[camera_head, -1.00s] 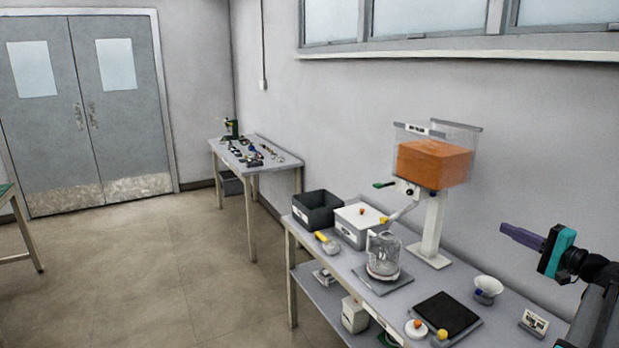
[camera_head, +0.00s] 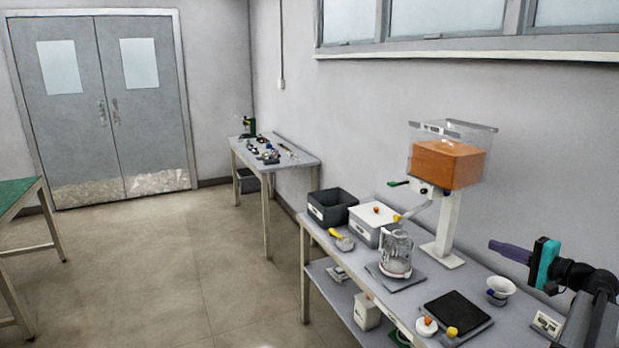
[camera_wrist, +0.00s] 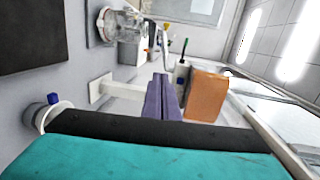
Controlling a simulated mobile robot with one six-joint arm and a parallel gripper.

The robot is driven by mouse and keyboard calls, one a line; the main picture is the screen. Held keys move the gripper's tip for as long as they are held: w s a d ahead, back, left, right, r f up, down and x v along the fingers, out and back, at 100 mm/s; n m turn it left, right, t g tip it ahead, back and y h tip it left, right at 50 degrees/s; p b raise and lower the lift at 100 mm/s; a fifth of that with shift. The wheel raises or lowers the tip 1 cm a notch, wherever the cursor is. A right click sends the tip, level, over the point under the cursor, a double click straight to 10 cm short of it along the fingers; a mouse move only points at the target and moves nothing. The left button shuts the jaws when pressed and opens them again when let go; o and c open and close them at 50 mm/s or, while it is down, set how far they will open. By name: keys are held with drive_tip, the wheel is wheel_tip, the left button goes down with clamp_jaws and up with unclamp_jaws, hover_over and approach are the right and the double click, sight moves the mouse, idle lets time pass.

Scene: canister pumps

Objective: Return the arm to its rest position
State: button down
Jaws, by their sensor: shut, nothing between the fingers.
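My gripper (camera_head: 511,251) shows at the right of the head view, raised above the right part of the bench and pointing left. Its purple fingers (camera_wrist: 162,98) lie together in the wrist view, shut with nothing between them. My arm comes in from the lower right corner of the head view. The gripper is apart from the things on the bench.
The bench (camera_head: 378,302) carries a hopper with an orange block (camera_head: 447,163), a glass jar (camera_head: 396,254), a dark pad (camera_head: 455,312), a white cup (camera_head: 499,290), a dark bin (camera_head: 331,207) and a white box (camera_head: 372,226). A side table (camera_head: 305,160) stands behind. The floor (camera_head: 190,265) at left is clear.

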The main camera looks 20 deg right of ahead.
drive_tip(key=w+a+f+n+g+y, duration=0.1)
drive_tip(key=w+a+f+g, duration=0.1)
drive_tip(key=w+a+f, duration=0.4)
drive_tip(key=w+a+f+n+g+y, duration=0.1)
drive_tip(key=w+a+f+g, duration=0.1)
drive_tip(key=a+f, duration=0.65)
drive_tip(key=a+f+n+g, duration=0.25)
drive_tip(key=a+f, duration=0.35)
drive_tip(key=a, duration=0.3)
drive_tip(key=a+f+n+g+h, duration=0.1)
drive_tip(key=a+f+n+g, duration=0.15)
drive_tip(key=a+f, duration=0.6)
drive_tip(key=a+f+n+g, duration=0.2)
drive_tip(key=a+f+g, duration=0.15)
drive_tip(key=a, duration=0.75)
drive_tip(key=s+a+f+n+g+h, duration=0.4)
drive_tip(key=s+a+f+n+h, duration=0.15)
drive_tip(key=s+a+f, duration=0.65)
drive_tip(key=s+f+g, duration=0.2)
drive_tip(key=s+f, duration=0.6)
drive_tip(key=s, duration=0.4)
drive_tip(key=s+f+g, duration=0.3)
drive_tip(key=s+f, duration=0.5)
drive_tip(key=s, duration=0.4)
drive_tip(key=shift+a+f+n, duration=0.15)
drive_tip(key=shift+a+n, duration=0.2)
drive_tip(key=shift+a, duration=0.05)
drive_tip(key=shift+s, duration=0.1)
